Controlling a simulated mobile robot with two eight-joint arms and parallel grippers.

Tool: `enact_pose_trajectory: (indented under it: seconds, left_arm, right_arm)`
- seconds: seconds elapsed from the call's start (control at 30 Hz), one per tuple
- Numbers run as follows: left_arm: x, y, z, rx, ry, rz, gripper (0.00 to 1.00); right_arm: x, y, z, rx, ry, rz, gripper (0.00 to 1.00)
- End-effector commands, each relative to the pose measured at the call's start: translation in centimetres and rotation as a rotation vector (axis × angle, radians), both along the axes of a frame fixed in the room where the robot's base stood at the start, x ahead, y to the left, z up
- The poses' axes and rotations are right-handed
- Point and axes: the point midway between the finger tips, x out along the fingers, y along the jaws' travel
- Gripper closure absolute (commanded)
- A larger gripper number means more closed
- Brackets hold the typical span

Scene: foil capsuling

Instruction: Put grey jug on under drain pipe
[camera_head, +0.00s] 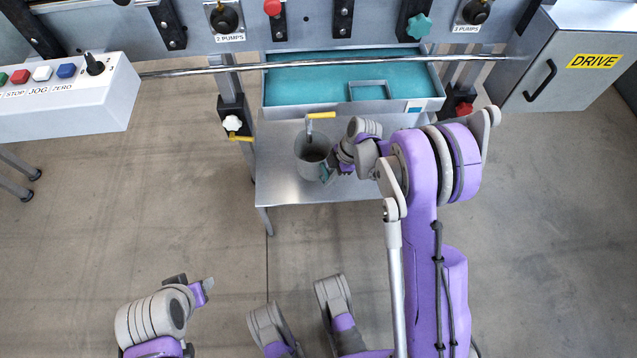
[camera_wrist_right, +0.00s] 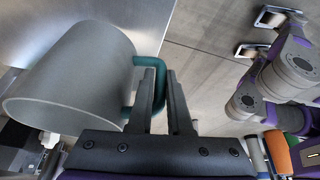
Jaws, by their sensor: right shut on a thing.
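The grey jug (camera_head: 309,168), open at the top, is over the steel shelf, directly below the yellow-handled drain pipe (camera_head: 309,128) in the head view. I cannot tell whether its base touches the shelf. My right gripper (camera_head: 333,168) is at the jug's right side, shut on its teal handle. The wrist view shows the jug (camera_wrist_right: 75,85) lying across the left, with the handle (camera_wrist_right: 147,62) at my right fingers (camera_wrist_right: 160,95). My left gripper (camera_head: 200,289) is at the lower left, away from the jug; its finger opening is unclear.
The steel shelf (camera_head: 285,190) has bare room left and in front of the jug. A tray with teal liquid (camera_head: 310,88) is behind it. A metal rail (camera_head: 190,71) crosses above. A button box (camera_head: 70,100) stands left and a DRIVE cabinet (camera_head: 570,70) right.

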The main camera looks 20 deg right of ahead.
Motion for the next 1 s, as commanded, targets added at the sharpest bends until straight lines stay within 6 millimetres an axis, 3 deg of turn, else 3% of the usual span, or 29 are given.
enact_pose_trajectory:
  seconds: [0.1, 0.5, 0.9, 0.93, 1.0]
  left_arm:
    - [0.0, 0.0, -0.7, 0.000, 0.002, 0.000, 0.50]
    - [0.2, 0.0, -2.1, 0.000, 0.005, 0.000, 0.50]
    - [0.3, 0.0, -2.4, 0.000, 0.005, 0.000, 0.50]
    - [0.3, 0.0, -2.4, 0.000, 0.005, 0.000, 0.50]
    - [0.3, 0.0, -2.3, 0.000, 0.005, 0.000, 0.50]
  right_arm:
    - [0.0, 0.0, -2.3, 0.000, -0.001, 0.000, 1.00]
    - [0.0, 0.0, -7.1, 0.000, -0.001, 0.001, 1.00]
    - [-0.1, 0.0, -7.8, 0.000, -0.001, 0.000, 1.00]
    - [-0.1, 0.0, -7.7, 0.000, -0.001, 0.000, 0.80]
    - [-0.1, 0.0, -7.7, 0.000, -0.001, 0.000, 0.67]
